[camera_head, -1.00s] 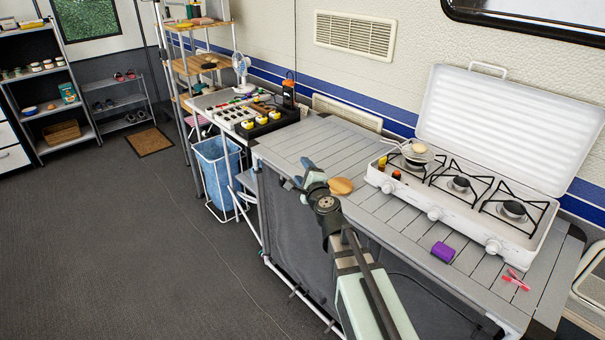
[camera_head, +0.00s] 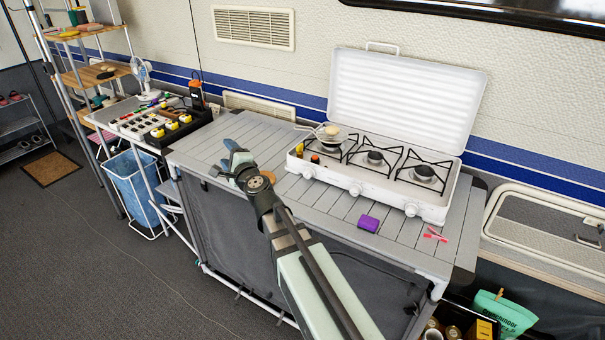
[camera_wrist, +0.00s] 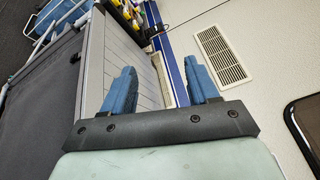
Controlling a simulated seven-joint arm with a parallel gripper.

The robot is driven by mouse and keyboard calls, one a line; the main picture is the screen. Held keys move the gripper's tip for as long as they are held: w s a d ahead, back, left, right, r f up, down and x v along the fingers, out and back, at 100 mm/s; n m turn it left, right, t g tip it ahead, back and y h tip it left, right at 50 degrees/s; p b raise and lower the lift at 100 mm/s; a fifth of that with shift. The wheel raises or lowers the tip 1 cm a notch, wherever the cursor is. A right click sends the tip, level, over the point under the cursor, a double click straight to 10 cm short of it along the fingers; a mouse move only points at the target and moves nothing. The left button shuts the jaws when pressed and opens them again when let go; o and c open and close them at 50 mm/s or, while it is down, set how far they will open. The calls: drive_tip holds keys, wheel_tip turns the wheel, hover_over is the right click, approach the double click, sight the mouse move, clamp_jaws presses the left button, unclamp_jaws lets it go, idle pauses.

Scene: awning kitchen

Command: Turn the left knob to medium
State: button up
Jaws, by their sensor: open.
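A white three-burner gas stove (camera_head: 385,180) with its lid up stands on the slatted table. On its front face the left knob (camera_head: 308,172), the middle knob (camera_head: 355,190) and the right knob (camera_head: 410,209) show. I cannot tell the left knob's setting. My gripper (camera_head: 229,158) is open and empty over the table's left part, left of the stove and apart from the knobs. In the wrist view its two blue fingers (camera_wrist: 161,80) stand wide apart, with the table and wall beyond; the stove is not in that view.
A small pan (camera_head: 332,136) sits on the left burner, with small bottles near it. A purple block (camera_head: 369,224) and pink items (camera_head: 434,235) lie before the stove. A round wooden piece (camera_head: 268,177) is partly behind my arm. The slatted table (camera_head: 325,205) is otherwise mostly clear.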

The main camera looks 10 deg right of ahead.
wheel_tip(320, 180, up, 2)
drive_tip(key=w+n, duration=0.1)
drive_tip(key=n+g+h, duration=0.7)
drive_tip(key=g+h, duration=0.4)
drive_tip(key=h, duration=0.2)
approach(306, 173)
drive_tip(key=x, duration=1)
